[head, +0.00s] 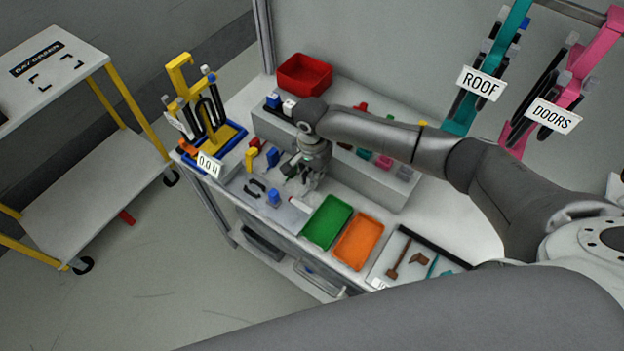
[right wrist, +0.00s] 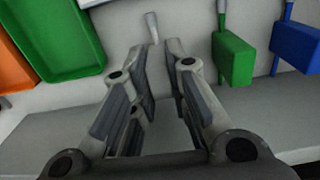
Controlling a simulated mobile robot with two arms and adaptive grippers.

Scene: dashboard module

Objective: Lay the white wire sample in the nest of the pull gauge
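My right gripper (head: 303,182) is low over the bench, just behind the green tray. In the right wrist view its two fingers (right wrist: 162,58) stand apart, with pale surface showing between them. A pale narrow stem (right wrist: 152,27) shows just past the fingertips; it may be part of the white wire sample, whose rest I cannot make out. A green block (right wrist: 233,58) and a blue block (right wrist: 297,45), each with a stem, lie to the right of the fingers. I cannot pick out the pull gauge or its nest. My left gripper is not in view.
The green tray (head: 326,222) and orange tray (head: 358,241) lie beside the gripper. A raised shelf (head: 345,177) runs behind it, with a red bin (head: 304,75) at its far end. A yellow stand (head: 185,82) is at the left.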

